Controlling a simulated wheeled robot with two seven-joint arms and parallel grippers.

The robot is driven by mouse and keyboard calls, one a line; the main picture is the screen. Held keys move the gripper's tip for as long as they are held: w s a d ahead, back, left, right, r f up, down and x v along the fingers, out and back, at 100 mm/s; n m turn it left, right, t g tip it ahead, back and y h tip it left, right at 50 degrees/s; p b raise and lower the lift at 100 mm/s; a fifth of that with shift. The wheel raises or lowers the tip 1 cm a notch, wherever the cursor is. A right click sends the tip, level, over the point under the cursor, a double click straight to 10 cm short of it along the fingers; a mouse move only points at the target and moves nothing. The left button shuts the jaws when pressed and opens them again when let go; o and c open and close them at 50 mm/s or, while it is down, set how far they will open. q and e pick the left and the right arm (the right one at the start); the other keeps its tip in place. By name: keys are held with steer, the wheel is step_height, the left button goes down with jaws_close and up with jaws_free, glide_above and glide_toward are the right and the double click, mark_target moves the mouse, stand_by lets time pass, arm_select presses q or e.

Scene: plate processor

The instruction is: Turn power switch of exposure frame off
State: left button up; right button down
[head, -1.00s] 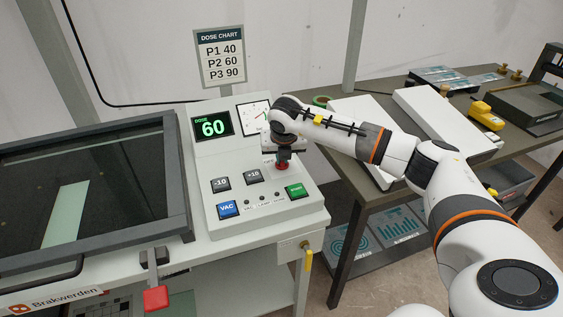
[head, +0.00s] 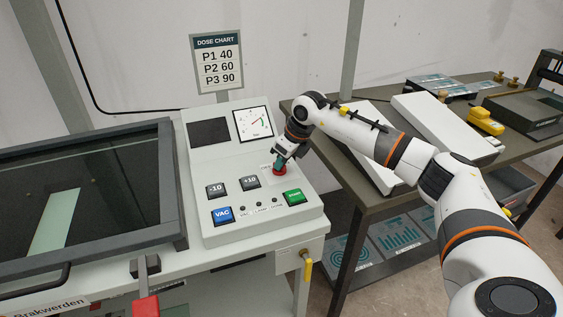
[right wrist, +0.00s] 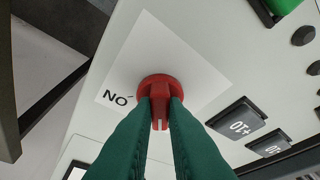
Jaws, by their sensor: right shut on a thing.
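The red rotary power switch (head: 279,170) sits on a white label on the sloped panel of the exposure frame's control box (head: 210,228). My right gripper (head: 279,164) is shut on the switch. In the right wrist view its two green fingers (right wrist: 160,112) close on either side of the red knob (right wrist: 160,84), whose white mark points toward me between them. The letters "NO" show beside the knob; the rest of the label is partly hidden. The dose display (head: 209,132) is dark. My left gripper is not in view.
The panel also has -10 (head: 216,190), +10 (head: 249,183), blue VAC (head: 222,215) and green (head: 294,197) buttons and a dial gauge (head: 254,124). The glass-lidded frame (head: 110,190) is at left. A dark table (head: 345,190) stands at right.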

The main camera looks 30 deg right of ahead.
steer(key=shift+d+n+y, duration=0.1)
steer(key=shift+n+y, duration=0.2)
steer(key=shift+n, duration=0.5)
steer(key=c, duration=1.5)
jaws_free()
steer(key=shift+o, duration=0.2)
steer(key=v, duration=1.2)
steer(key=shift+w+b, duration=0.25)
steer(key=shift+b, duration=0.15)
steer(key=shift+r, duration=0.1)
